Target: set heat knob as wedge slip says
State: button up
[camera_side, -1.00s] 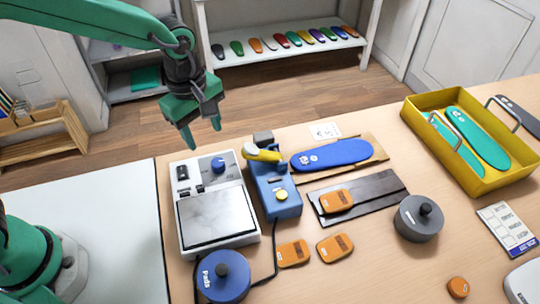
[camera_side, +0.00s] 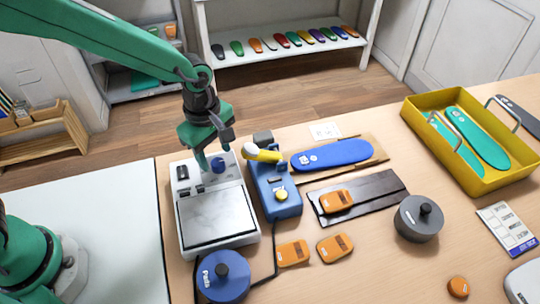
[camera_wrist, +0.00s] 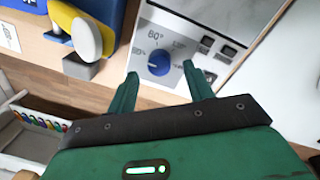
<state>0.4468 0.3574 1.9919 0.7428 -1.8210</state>
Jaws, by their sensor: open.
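The blue heat knob (camera_side: 218,165) is on the back part of a white heater unit (camera_side: 252,226) with a grey plate. In the wrist view the knob (camera_wrist: 159,62) shows a light pointer mark and a printed "80°" beside it; other dial marks are too small to read. My gripper (camera_side: 214,156) is open above the knob. In the wrist view its fingertips (camera_wrist: 160,74) are on either side of the knob's near edge, with nothing held. A small white slip (camera_side: 325,131) lies behind the blue insole (camera_side: 331,154); its writing is not legible, and I cannot tell if it is the wedge slip.
A blue device with a yellow-and-white handle (camera_side: 276,190) stands close right of the heater. Orange pieces (camera_side: 292,253), a dark mat (camera_side: 380,188), a grey lidded pot (camera_side: 419,222), a yellow tray (camera_side: 411,112) and a printed card (camera_side: 507,228) are farther right.

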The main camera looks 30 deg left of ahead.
aim_at(218, 165)
jog(key=shift+f, duration=1.35)
jog(key=c, duration=1)
jog(key=shift+m, duration=0.5)
jog(key=m, duration=0.5)
jog(key=shift+w, duration=0.1)
jog(key=m, duration=0.5)
jog(key=shift+w+a+m, duration=0.1)
jog(key=shift+m, duration=0.3)
